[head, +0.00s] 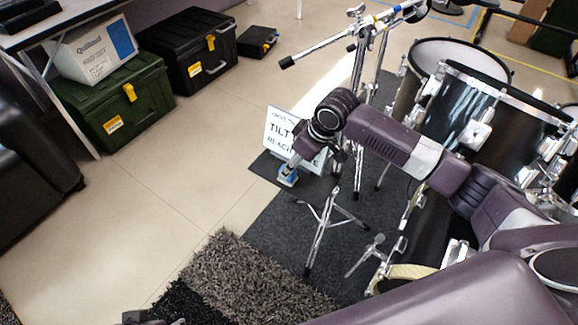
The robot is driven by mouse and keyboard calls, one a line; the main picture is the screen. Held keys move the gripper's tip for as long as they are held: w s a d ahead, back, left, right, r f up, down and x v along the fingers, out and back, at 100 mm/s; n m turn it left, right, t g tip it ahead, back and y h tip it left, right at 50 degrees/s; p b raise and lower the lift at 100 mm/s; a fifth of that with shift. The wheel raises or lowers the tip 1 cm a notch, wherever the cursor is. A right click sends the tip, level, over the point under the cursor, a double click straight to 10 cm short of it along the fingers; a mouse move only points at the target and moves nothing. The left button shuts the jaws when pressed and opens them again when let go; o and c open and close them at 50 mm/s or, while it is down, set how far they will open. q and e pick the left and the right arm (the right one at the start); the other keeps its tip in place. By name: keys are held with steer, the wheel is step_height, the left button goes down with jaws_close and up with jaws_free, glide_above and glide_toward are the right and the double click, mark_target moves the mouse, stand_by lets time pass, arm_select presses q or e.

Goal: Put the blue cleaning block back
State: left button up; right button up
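A small blue and pale block (287,176) shows low in front of a white sign, over the dark mat. I take it for the blue cleaning block. My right arm comes in from the right, and its gripper (297,160) points down and left at the block. Its fingers are too small and too covered by the wrist to tell whether they are open or shut, or whether they touch the block. My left gripper is not clearly in view; only a dark bit of what may be my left arm shows at the bottom edge.
The white sign (279,132) with black lettering stands behind my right wrist. Drums (455,110) and chrome stands (320,225) crowd the right side. A shaggy rug (245,275) lies in front. Green (115,105) and black (190,50) toolboxes stand at upper left. The tile floor between is clear.

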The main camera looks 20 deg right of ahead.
steer(key=p+v, duration=0.2)
steer(key=v, duration=0.6)
steer(key=s+a+f+m, duration=0.1)
steer(key=s+a+f, duration=0.7)
steer(key=s+f, duration=0.3)
arm_select(q)
steer(key=x, duration=0.6)
steer(key=shift+s, duration=0.3)
arm_select(e)
steer(key=s+d+f+m+h, duration=0.1)
steer(key=s+d+f+m, duration=0.1)
steer(key=s, duration=0.5)
steer(key=s+d+f+m+h, duration=0.1)
steer(key=s+d+f+m, duration=0.1)
steer(key=s+d+f, duration=0.3)
steer(key=s+d, duration=0.1)
steer(key=s, duration=0.2)
steer(key=shift+s+m+h, duration=0.2)
steer(key=shift+m+h, duration=0.1)
steer(key=shift+h, duration=0.1)
arm_select(q)
steer(key=shift+d+f, duration=0.1)
steer(key=shift+c, duration=0.3)
arm_select(e)
steer(key=shift+f, duration=0.1)
steer(key=shift+c, duration=0.2)
